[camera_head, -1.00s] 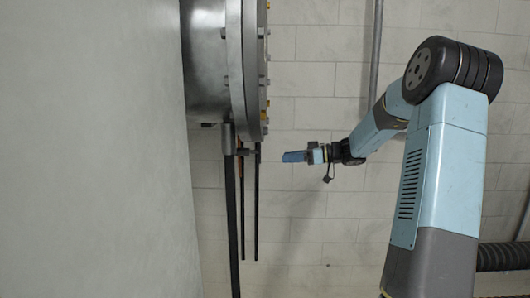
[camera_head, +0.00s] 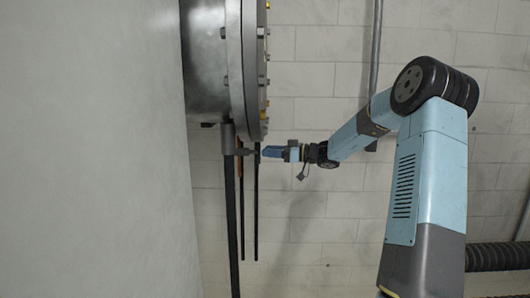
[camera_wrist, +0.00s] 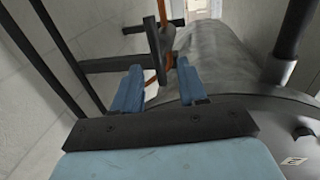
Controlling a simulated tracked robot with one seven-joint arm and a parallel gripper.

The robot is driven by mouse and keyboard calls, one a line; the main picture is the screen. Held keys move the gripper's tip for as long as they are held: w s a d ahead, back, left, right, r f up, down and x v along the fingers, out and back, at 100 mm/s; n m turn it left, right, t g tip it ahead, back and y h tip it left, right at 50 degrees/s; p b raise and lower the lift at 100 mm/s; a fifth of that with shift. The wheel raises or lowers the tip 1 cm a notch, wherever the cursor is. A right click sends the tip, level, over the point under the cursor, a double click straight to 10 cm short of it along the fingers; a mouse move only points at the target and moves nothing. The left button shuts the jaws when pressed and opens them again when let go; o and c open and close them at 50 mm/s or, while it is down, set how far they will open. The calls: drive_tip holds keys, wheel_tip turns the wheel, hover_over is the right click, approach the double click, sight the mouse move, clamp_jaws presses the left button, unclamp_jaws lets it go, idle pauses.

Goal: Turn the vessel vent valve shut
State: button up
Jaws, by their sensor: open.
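My gripper (camera_head: 271,152) is in the head view, just right of the grey valve fitting (camera_head: 239,151) below the flanged steel vessel (camera_head: 208,60). In the wrist view, the two blue fingers of my gripper (camera_wrist: 158,80) are apart. A dark flat handle (camera_wrist: 153,38), which looks like the valve's, stands ahead of the gap between them, with a dark horizontal bar joining it from the left. Its lower end is close to the fingertips; I cannot tell whether they touch it. The valve's far side is hidden.
An orange rod (camera_wrist: 160,62) runs behind the handle. Dark vertical pipes (camera_head: 233,220) hang below the vessel. A large pale surface (camera_head: 90,150) fills the left of the head view. The space in front of the brick wall (camera_head: 310,220) below my arm is open.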

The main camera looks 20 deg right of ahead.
sight(255, 152)
drive_tip(key=shift+x, duration=1.6)
drive_tip(key=shift+c, duration=0.2)
